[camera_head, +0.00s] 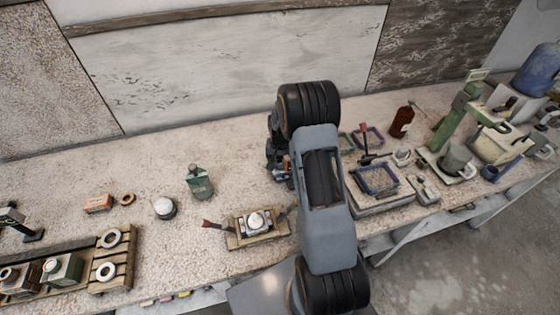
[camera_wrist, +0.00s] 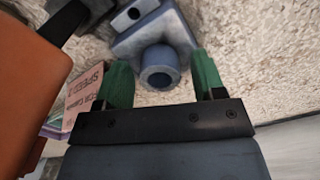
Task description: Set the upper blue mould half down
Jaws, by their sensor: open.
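The blue mould half (camera_wrist: 150,38) shows in the wrist view as a blue-grey piece with a round hollow spout facing me. It lies just beyond and between the green fingertips of my gripper (camera_wrist: 161,66). The fingers are spread, with a gap visible on each side of the spout. In the head view my arm hides most of the gripper and the mould half. A white ball (camera_head: 256,220) sits in a wooden holder (camera_head: 236,242) left of my arm.
A green bottle (camera_head: 199,183) and a round pot (camera_head: 164,208) stand left of my arm. A blue-rimmed tray (camera_head: 378,180), a brown bottle (camera_head: 402,121) and a green press (camera_head: 458,120) stand to the right. A pink box (camera_wrist: 85,98) lies beside the gripper. Bench left of my arm is partly clear.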

